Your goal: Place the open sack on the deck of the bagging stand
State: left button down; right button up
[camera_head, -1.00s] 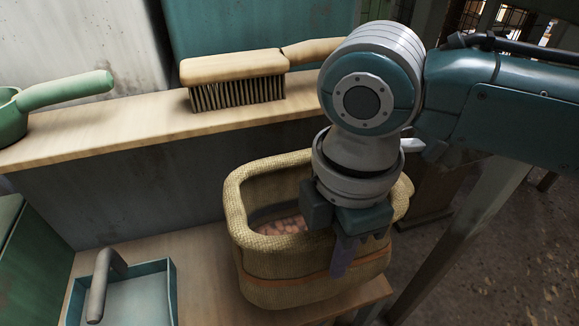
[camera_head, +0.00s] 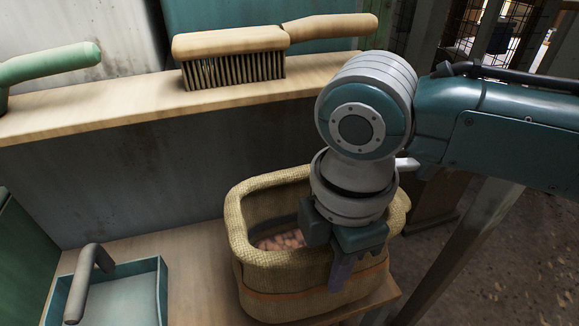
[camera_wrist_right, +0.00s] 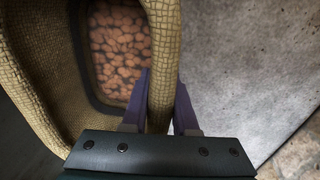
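The open sack (camera_head: 265,279) is a tan woven bag with a thick rolled rim and an orange stripe, upright over the right part of the low wooden deck (camera_head: 196,240). I cannot tell whether its bottom touches the deck. Reddish-brown lumps show inside it, also in the right wrist view. My right gripper (camera_head: 343,272) points down at the sack's near right rim. In the right wrist view the two purple fingers (camera_wrist_right: 162,105) close on the rim (camera_wrist_right: 164,50), one inside and one outside. My left gripper is not in view.
A blue-grey dustpan (camera_head: 125,296) lies on the deck left of the sack, with bare board between. A raised shelf (camera_head: 130,107) behind holds a brush (camera_head: 230,60) and a green handled item (camera_head: 50,65). A grey post (camera_head: 470,240) stands at the right.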

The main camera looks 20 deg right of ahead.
jog(key=o, duration=0.5)
jog(key=shift+c, duration=0.2)
notch_tip(320, 180, up, 12)
jog(key=p, duration=0.7)
jog(key=shift+s+r, duration=0.1)
jog(key=shift+s, duration=0.05)
jog(key=s+a+m+t+y, duration=0.2)
jog(key=s+a+m+y, duration=0.1)
jog(key=s+a+m, duration=0.3)
jog(key=s+d+m+h, duration=0.1)
jog(key=s+d+m, duration=0.1)
jog(key=d+m, duration=0.1)
jog(key=s+d+m+h, duration=0.1)
jog(key=s+d+m, duration=0.2)
jog(key=d+m, duration=0.1)
jog(key=s+d+m+t, duration=0.1)
jog(key=s+d+m, duration=0.1)
jog(key=d, duration=0.4)
jog(key=shift+s+r+m+h, duration=0.15)
jog(key=shift+s+m+h, duration=0.25)
jog(key=shift+m, duration=0.4)
